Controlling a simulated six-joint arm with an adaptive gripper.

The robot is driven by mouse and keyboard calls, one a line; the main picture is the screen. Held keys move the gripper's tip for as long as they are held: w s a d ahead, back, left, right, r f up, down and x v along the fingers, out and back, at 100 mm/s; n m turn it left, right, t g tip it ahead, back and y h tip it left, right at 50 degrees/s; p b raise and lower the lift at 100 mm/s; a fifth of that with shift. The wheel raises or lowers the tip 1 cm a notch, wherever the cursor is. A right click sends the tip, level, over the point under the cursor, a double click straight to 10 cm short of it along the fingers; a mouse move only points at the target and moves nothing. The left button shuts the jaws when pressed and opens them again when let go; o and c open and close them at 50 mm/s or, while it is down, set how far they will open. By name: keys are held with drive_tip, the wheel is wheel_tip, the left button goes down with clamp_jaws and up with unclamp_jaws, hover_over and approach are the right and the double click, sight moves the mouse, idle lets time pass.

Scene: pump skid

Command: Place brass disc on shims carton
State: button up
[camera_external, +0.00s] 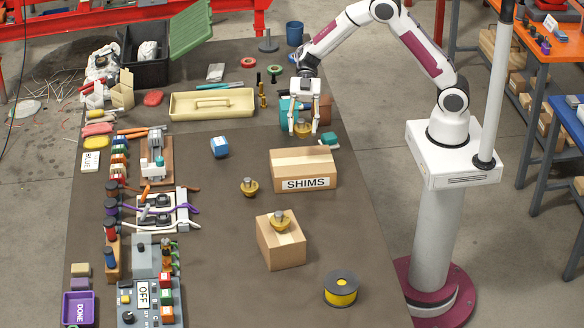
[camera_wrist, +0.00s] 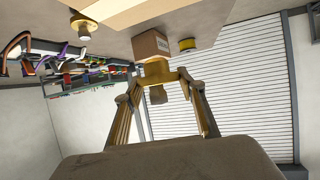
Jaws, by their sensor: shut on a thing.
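My gripper (camera_external: 303,124) is shut on a brass disc (camera_external: 303,129) with a knob, beyond the SHIMS carton. The wrist view also shows the held disc (camera_wrist: 157,72) between the fingertips. The shims carton (camera_external: 304,169) is a closed cardboard box labelled SHIMS on the dark table, and its top is bare. Part of a carton (camera_wrist: 125,10) shows at the top edge of the wrist view. A second brass disc (camera_external: 249,188) with a knob is on the table left of the shims carton. A third brass disc (camera_external: 281,221) sits on a plain carton (camera_external: 281,248) nearer the camera.
A teal object (camera_external: 286,115) and a reddish-brown block (camera_external: 325,112) are close to my gripper. A blue cube (camera_external: 220,147) and a yellow-black spool (camera_external: 341,288) are on the table. Free room lies left of the cartons.

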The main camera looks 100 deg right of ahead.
hover_over(303, 161)
drive_tip(key=shift+d+f, duration=0.1)
drive_tip(key=shift+f, duration=2.7)
drive_tip(key=shift+f, duration=0.1)
drive_tip(key=shift+f, duration=1.8)
drive_tip(key=shift+f, duration=0.1)
drive_tip(key=o, duration=1.2)
drive_tip(key=shift+d+r, duration=0.2)
drive_tip(key=v, duration=1.1)
drive_tip(key=shift+s+d+r, duration=0.1)
drive_tip(key=shift+d, duration=0.2)
